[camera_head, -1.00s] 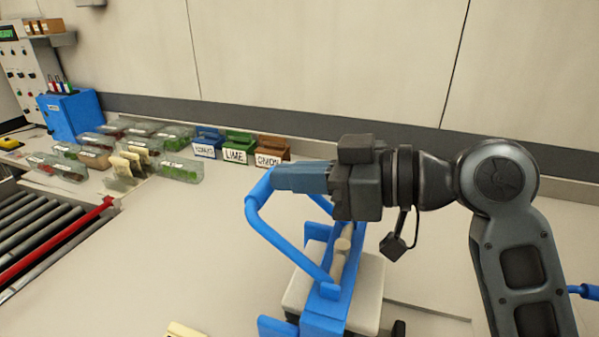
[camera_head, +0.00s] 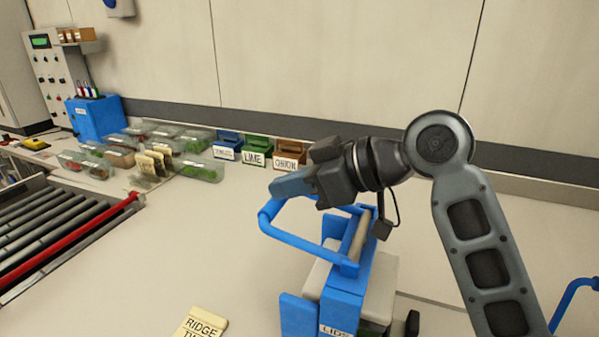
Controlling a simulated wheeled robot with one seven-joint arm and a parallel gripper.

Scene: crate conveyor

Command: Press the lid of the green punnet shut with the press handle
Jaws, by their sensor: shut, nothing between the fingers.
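The press (camera_head: 345,291) is a blue frame with a LIDS label, standing on the worktop in the lower middle. Its press handle (camera_head: 301,242) is a blue loop reaching out to the left. My gripper (camera_head: 274,190) is shut and empty, tilted down to the left, with its blue fingers at the outer end of the handle. I cannot tell whether they touch it. A small dark green patch (camera_head: 373,328) shows low at the press, cut by the bottom edge. I cannot tell whether it is the green punnet; its lid is not visible.
A roller conveyor (camera_head: 50,228) with a red rail is at the left. A cream RIDGE card (camera_head: 201,325) lies in front.

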